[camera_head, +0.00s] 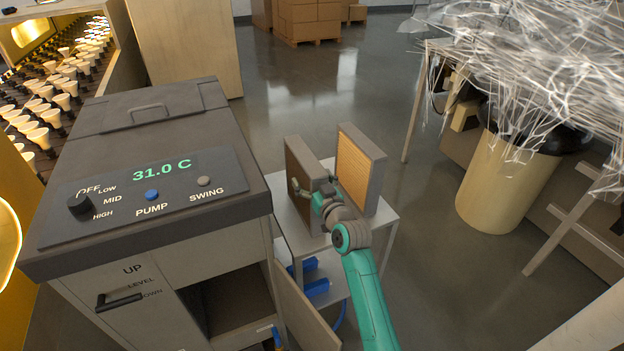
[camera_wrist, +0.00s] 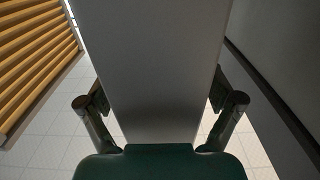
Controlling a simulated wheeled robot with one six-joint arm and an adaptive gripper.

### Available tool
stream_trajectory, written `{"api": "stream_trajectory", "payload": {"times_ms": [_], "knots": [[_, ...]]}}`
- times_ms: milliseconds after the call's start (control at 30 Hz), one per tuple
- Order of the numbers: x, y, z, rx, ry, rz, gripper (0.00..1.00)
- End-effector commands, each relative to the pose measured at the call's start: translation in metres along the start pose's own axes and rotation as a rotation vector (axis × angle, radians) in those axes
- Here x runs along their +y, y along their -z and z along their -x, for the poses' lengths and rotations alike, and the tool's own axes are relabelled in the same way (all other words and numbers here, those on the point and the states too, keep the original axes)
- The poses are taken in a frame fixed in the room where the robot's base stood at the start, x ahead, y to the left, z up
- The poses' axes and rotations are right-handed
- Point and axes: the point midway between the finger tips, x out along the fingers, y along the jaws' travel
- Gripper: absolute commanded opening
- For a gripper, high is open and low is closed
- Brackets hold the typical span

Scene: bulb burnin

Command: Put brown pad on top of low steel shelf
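The brown pad (camera_head: 302,173) is a grey-framed slab with a brown face, upright at the left of the low steel shelf (camera_head: 343,238). My gripper (camera_head: 312,190) reaches it from the right, with one finger against its brown face. In the wrist view the pad's grey frame (camera_wrist: 160,70) fills the space between my fingers (camera_wrist: 160,98), which appear to press on both sides. Whether the pad's lower edge rests on the shelf top or hangs just above it, I cannot tell.
A tan ribbed pad (camera_head: 358,170) stands upright close on the right; it also shows in the wrist view (camera_wrist: 35,60). A grey machine (camera_head: 150,190) with a hanging door (camera_head: 305,310) is on the left. Blue items (camera_head: 316,287) lie below the shelf top.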

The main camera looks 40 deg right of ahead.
Motion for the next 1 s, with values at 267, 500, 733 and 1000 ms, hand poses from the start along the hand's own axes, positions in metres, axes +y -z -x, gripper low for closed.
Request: {"api": "stream_trajectory", "payload": {"times_ms": [267,500,733,1000], "knots": [[0.0,0.003,0.001,0.0,0.0,0.0,0.91],[0.0,0.001,0.033,-0.001,-0.001,0.0,0.91],[0.0,0.002,0.077,-0.002,-0.001,0.0,0.91],[0.001,0.001,0.112,-0.002,-0.001,0.0,0.91]]}}
